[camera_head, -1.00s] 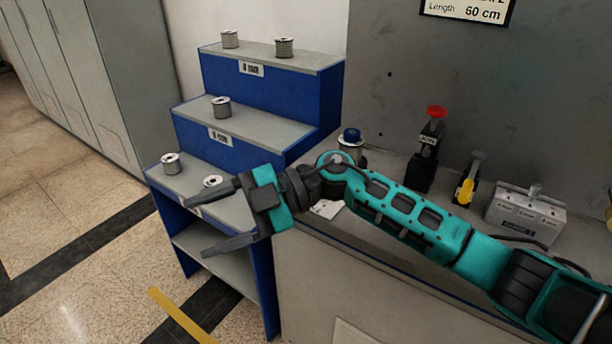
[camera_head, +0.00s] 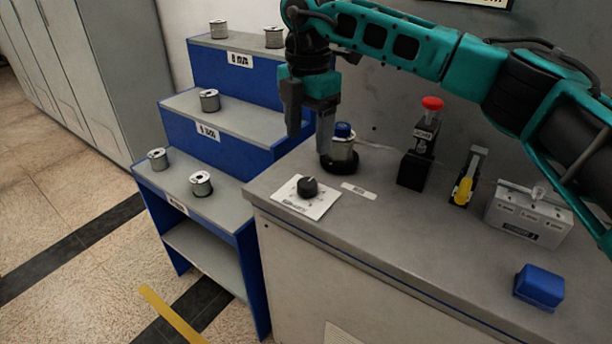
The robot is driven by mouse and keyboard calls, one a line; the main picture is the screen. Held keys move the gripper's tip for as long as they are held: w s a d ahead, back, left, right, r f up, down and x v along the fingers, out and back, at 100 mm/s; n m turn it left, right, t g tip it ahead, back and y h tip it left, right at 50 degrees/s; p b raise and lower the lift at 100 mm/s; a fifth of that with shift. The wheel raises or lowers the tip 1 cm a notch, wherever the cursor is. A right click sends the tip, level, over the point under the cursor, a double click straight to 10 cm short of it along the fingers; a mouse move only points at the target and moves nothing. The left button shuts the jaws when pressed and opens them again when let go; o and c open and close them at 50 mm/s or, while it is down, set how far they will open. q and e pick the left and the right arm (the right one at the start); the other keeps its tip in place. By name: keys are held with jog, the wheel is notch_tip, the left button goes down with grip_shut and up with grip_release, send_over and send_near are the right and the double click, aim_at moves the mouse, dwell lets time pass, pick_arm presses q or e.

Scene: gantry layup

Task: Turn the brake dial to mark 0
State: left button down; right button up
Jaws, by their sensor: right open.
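The brake dial is a black knob (camera_head: 307,187) on a white square plate (camera_head: 318,208) with printed marks. It sits at the left front corner of the grey bench top. The marks are too small to read, so I cannot tell where the dial points. My right gripper (camera_head: 308,143) is open and empty, pointing down above and behind the dial, apart from it. One finger stands in front of the left side of a metal canister with a blue cap (camera_head: 343,131); I cannot tell whether they touch. My left gripper is not in view.
On the bench (camera_head: 390,236) stand a black device with a red knob (camera_head: 431,104), a yellow-handled clamp (camera_head: 463,190), a grey box (camera_head: 528,212) and a blue block (camera_head: 539,287). A blue stepped rack (camera_head: 232,138) with several spools stands at left. The front bench middle is clear.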

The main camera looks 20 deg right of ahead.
aim_at(307, 182)
notch_tip(307, 182, down, 10)
jog(key=shift+b, duration=0.35)
jog(key=c, duration=1.1)
